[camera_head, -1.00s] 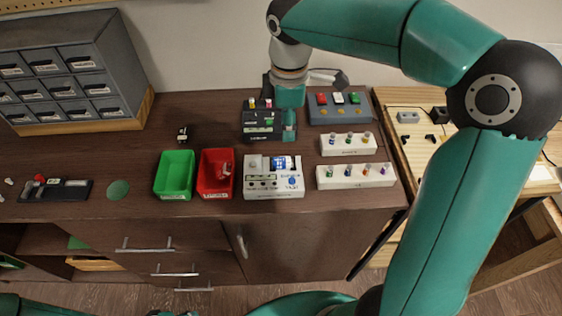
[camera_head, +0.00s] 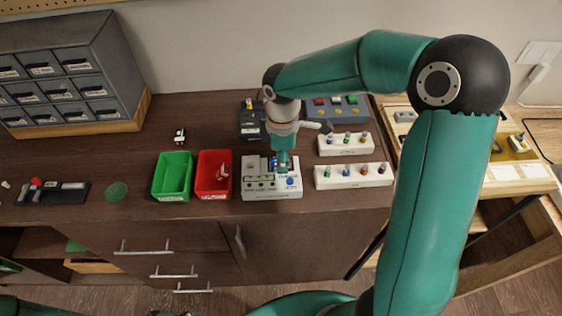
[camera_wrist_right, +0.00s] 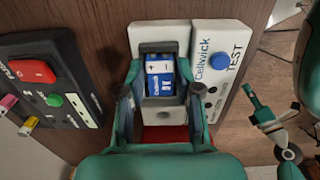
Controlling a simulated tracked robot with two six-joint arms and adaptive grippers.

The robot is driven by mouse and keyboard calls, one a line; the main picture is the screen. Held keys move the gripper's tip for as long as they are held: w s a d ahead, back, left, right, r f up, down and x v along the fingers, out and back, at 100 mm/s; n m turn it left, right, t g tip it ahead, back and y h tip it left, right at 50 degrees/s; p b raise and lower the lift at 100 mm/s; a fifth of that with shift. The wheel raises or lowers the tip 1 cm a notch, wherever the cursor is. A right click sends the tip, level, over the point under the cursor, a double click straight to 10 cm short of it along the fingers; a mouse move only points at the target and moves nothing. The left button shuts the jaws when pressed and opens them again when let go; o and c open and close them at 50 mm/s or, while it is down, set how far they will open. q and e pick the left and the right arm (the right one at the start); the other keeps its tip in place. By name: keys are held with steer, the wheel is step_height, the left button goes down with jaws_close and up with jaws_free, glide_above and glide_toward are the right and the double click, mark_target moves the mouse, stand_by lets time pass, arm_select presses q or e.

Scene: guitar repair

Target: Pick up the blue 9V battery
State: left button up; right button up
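The blue 9V battery (camera_wrist_right: 160,76) sits in a dark recess of the white Cellwick tester (camera_wrist_right: 168,35), its blue-and-white label facing my right wrist camera. In the head view the tester (camera_head: 259,192) stands near the front of the brown cabinet top, and my gripper largely hides the battery. My right gripper (camera_wrist_right: 158,100) is open, one finger to each side of the battery. No closed grip on it shows, and I cannot tell whether the fingers touch it. In the head view my right gripper (camera_head: 284,168) points down over the tester.
A red bin (camera_head: 213,190) and a green bin (camera_head: 172,188) stand left of the tester. Two white racks (camera_head: 345,151) (camera_head: 353,184) with small coloured parts stand to its right. A dark box with a red button (camera_wrist_right: 40,72) is close by in the wrist view.

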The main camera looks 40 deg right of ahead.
steer(key=shift+c, duration=0.2)
jaws_close()
steer(key=shift+r, duration=0.15)
step_height(320, 180, up, 24)
steer(key=p, duration=0.5)
stand_by(0.4)
steer(key=shift+f, duration=0.2)
